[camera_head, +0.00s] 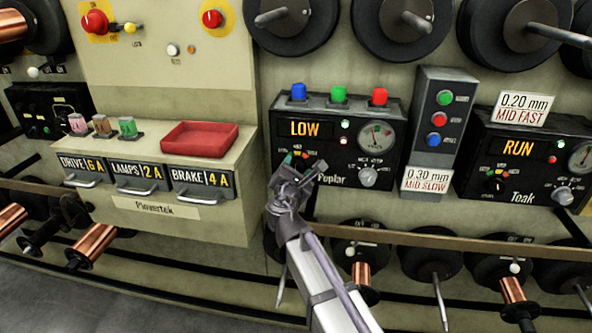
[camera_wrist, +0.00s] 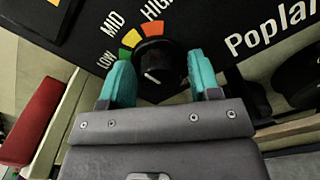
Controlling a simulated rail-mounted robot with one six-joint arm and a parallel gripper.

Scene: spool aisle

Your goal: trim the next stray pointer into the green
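The Poplar panel (camera_head: 338,110) shows LOW on its display (camera_head: 305,129). Its round gauge (camera_head: 376,135) has a coloured scale, but its needle is too small to read. A light knob (camera_head: 368,178) sits below the gauge. My gripper (camera_head: 303,162) is at the panel's lower left. In the wrist view, my gripper (camera_wrist: 160,80) is open, its teal fingertips on either side of a black knob (camera_wrist: 155,62). Contact cannot be told. Green, yellow and orange LOW, MID and HIGH marks (camera_wrist: 131,38) arc above this knob. A short white mark shows on its face.
A grey button box (camera_head: 440,120) stands between the panels. A red tray (camera_head: 200,138) rests on the drawer unit at left. A rail (camera_head: 440,240) and spools lie below.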

